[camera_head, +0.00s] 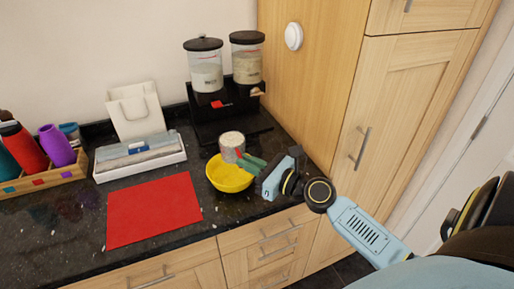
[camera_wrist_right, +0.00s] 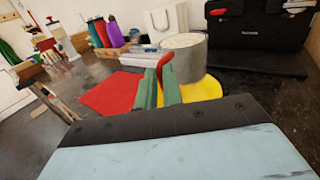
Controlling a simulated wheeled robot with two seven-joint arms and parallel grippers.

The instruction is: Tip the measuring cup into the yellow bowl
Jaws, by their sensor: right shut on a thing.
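The measuring cup (camera_head: 232,144) is a grey cylinder with a red handle, and pale contents show at its top. It looks close to upright, above the back part of the yellow bowl (camera_head: 231,180). My right gripper (camera_head: 246,159) reaches in from the right with green fingers shut on the cup's red handle. The right wrist view shows the cup (camera_wrist_right: 188,62) beyond the fingers (camera_wrist_right: 160,88), with the bowl (camera_wrist_right: 208,90) below it. The cup and fingers hide part of the bowl, so its inside is only partly seen. My left gripper is not in view.
A red mat (camera_head: 153,210) lies left of the bowl on the dark granite counter. Behind are a white tray (camera_head: 140,163), a white bag (camera_head: 136,110) and a black stand (camera_head: 215,112) with two canisters. A bottle crate (camera_head: 45,181) stands far left. A wooden cabinet (camera_head: 315,75) borders the right.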

